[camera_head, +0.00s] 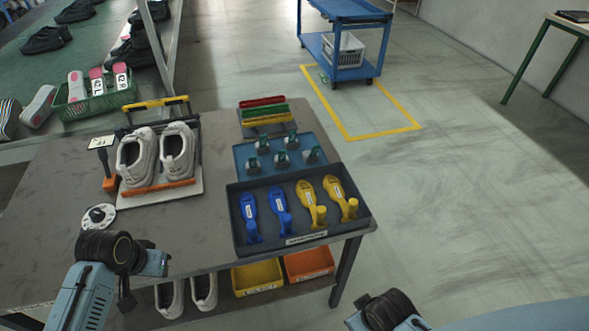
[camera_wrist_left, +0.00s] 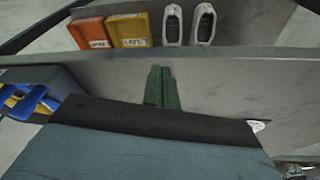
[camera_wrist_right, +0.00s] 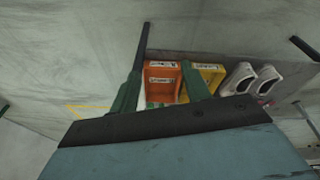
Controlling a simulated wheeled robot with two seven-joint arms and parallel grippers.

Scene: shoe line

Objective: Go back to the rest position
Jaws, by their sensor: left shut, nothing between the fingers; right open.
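My left gripper (camera_wrist_left: 160,72) is shut and empty in the left wrist view, its two green fingers together in front of the grey table surface. In the head view my left arm (camera_head: 88,290) comes in at the bottom left, over the table's front edge. My right gripper (camera_wrist_right: 162,78) is open and empty in the right wrist view, its green fingers apart. Past them show an orange bin and a yellow bin under the table. In the head view only part of my right arm (camera_head: 385,312) shows at the bottom edge; its fingers are out of frame.
The grey table (camera_head: 60,205) holds white shoes (camera_head: 177,150) on a stand, a dark tray (camera_head: 235,215) of blue and yellow shoe forms, and a blue tray (camera_head: 240,157). A yellow bin (camera_head: 258,276) and orange bin (camera_head: 308,263) sit below. Floor (camera_head: 470,200) at right is clear.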

